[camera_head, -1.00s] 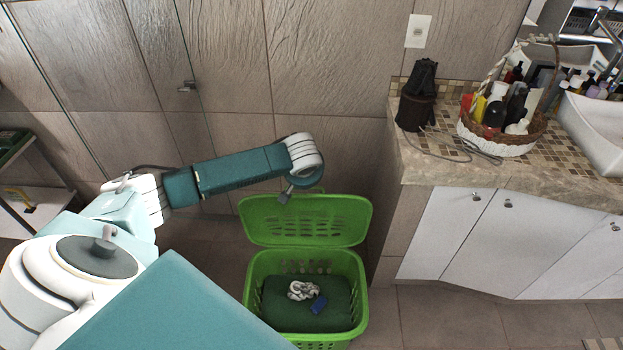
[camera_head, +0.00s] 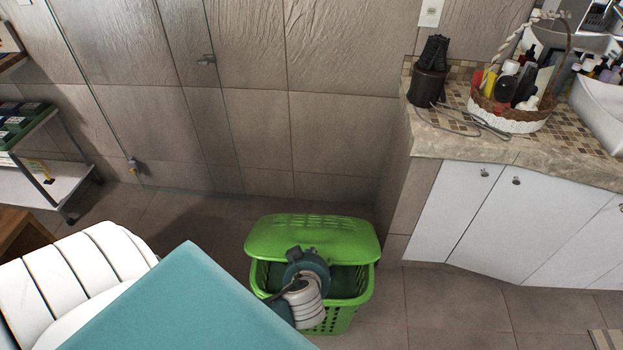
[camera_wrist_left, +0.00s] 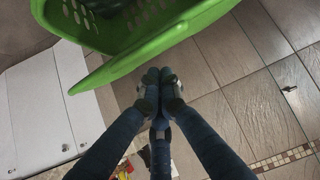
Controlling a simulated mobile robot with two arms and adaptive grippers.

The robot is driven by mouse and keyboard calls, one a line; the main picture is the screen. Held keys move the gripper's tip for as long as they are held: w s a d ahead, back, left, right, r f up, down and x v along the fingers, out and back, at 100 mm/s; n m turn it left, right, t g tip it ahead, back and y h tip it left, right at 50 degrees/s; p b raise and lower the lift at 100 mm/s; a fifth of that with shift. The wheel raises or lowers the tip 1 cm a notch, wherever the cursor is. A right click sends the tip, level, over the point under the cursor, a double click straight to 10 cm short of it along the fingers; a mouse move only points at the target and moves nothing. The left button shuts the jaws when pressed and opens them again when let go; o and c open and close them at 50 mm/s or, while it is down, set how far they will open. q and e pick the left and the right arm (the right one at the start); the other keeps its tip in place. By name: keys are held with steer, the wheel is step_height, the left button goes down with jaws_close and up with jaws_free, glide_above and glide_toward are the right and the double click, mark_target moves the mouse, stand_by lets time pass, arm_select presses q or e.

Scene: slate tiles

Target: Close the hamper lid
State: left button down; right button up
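The green hamper (camera_head: 339,316) stands on the floor. Its slotted green lid (camera_head: 325,238) is partly lowered, tilted over the back of the opening, and a gap shows at the front. My left gripper is largely hidden by the wrist in the head view. In the left wrist view, its fingertips (camera_wrist_left: 160,84) are together with nothing between them, close to a green edge of the hamper (camera_wrist_left: 150,42); I cannot tell whether they touch it. My right gripper is not in view.
A white-door cabinet (camera_head: 485,215) with a stone counter stands to the right of the hamper. A basket of bottles (camera_head: 505,119) and a dark holder (camera_head: 427,88) are on it. A glass panel and tiled wall are behind. Floor is clear left of the hamper.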

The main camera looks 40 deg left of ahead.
arm_select(q)
steer(key=s+d+f+b, duration=0.2)
steer(key=f+b, duration=0.2)
steer(key=f, duration=0.2)
steer(key=s+d+f+b, duration=0.1)
steer(key=s+f+b, duration=0.2)
steer(key=f, duration=0.3)
steer(key=shift+s+d+f+b, duration=0.15)
steer(key=shift+d+f+b, duration=0.2)
steer(key=shift+b, duration=0.05)
